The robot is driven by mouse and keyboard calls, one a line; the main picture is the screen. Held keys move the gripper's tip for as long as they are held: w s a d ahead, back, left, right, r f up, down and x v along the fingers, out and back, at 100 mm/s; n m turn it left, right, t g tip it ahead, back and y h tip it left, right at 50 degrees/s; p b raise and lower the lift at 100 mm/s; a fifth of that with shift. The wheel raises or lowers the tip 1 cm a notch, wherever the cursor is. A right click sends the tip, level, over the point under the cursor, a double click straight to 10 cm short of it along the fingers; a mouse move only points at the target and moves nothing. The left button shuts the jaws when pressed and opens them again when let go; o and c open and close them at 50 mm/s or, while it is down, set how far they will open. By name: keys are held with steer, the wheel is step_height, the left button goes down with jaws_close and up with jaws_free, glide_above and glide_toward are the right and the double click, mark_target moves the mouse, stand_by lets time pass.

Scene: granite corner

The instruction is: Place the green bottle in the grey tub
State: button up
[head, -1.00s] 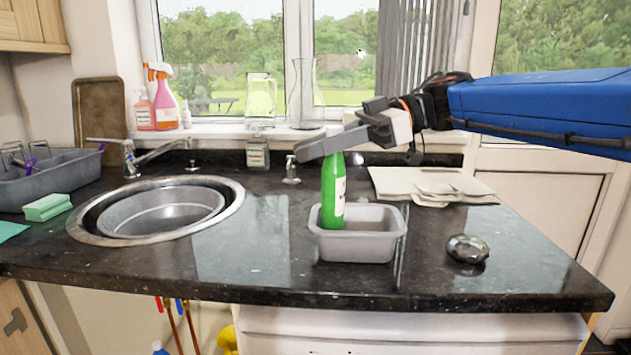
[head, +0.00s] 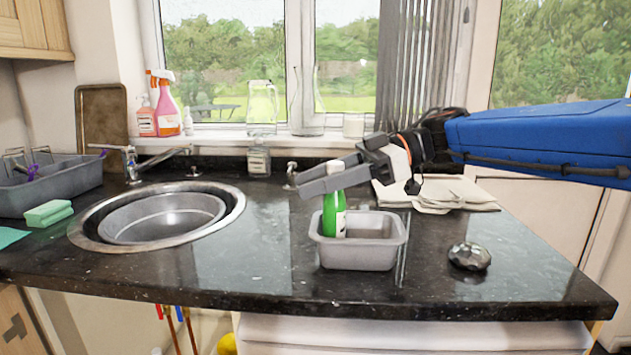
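The green bottle (head: 334,215) stands upright, its lower end inside the left part of the grey tub (head: 358,256). The tub's front wall hides the base, so I cannot tell whether it touches the tub floor. My gripper (head: 332,180) reaches in from the right at the bottle's neck, and its fingers appear shut on it. The near finger covers part of the neck. The white cap shows just above the fingers, and part of the pale label shows below them.
A dark shiny stone-like object (head: 469,257) lies right of the tub. Folded cloths (head: 436,193) lie behind it. The round sink (head: 160,217) is at left, with a sponge (head: 48,213) and grey dish rack (head: 50,188) beyond. Counter between sink and tub is clear.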

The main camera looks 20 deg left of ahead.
steer(key=shift+d+r, duration=0.1)
steer(key=v, duration=1.1)
steer(key=shift+w+d, duration=0.15)
steer(key=shift+d, duration=0.2)
steer(key=shift+r, duration=0.15)
